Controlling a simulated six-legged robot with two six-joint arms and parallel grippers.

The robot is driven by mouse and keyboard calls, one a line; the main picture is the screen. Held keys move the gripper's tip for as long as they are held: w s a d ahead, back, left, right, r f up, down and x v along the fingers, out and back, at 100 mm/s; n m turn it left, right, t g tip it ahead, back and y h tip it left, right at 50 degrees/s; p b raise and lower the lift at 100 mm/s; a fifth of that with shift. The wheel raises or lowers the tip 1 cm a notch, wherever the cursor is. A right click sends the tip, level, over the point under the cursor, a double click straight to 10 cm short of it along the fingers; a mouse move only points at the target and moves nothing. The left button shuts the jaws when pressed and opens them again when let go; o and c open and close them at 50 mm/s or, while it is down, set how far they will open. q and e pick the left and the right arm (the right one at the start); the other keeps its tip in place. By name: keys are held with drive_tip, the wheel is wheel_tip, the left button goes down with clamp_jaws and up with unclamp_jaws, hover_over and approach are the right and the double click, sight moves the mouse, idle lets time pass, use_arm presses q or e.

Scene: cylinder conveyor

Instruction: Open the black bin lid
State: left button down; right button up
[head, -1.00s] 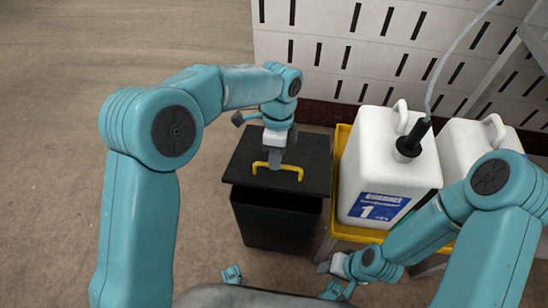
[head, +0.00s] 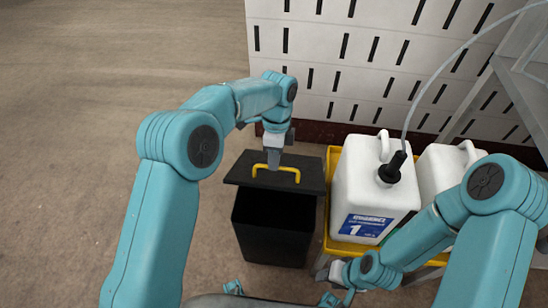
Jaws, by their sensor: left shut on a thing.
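The black bin (head: 272,241) stands on the floor in the middle of the head view. Its flat black lid (head: 308,170) sits off toward the back, and the dark inside of the bin shows in front of it. A yellow handle (head: 293,172) is fixed on the lid. My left gripper (head: 273,165) points down and is shut on the handle at its middle. My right gripper (head: 335,275) is low at the right of the bin, near the yellow stand; its jaws are too small and partly hidden to read.
Two white jugs (head: 372,190) stand in a yellow tray (head: 331,170) right of the bin, close to it. A black cap with a clear hose (head: 405,120) tops the nearer one. A white slotted panel (head: 360,60) stands behind. The floor at left (head: 90,130) is clear.

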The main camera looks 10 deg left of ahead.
use_arm(q)
drive_tip(key=c, duration=1.3)
unclamp_jaws()
drive_tip(key=shift+w+a+f, duration=0.15)
drive_tip(key=shift+w+f, duration=0.3)
drive_tip(key=shift+w, duration=0.1)
drive_tip(key=shift+o, duration=1)
drive_tip(key=shift+w+f, duration=0.3)
drive_tip(key=shift+w, duration=0.05)
drive_tip(key=shift+s+r, duration=0.3)
drive_tip(key=shift+c, duration=0.3)
drive_tip(key=shift+w+f, duration=0.1)
drive_tip(key=shift+w, duration=0.1)
drive_tip(key=shift+s, duration=0.1)
use_arm(e)
drive_tip(key=shift+w+f, duration=0.15)
drive_tip(key=shift+f, duration=0.05)
use_arm(q)
drive_tip(key=shift+r, duration=0.2)
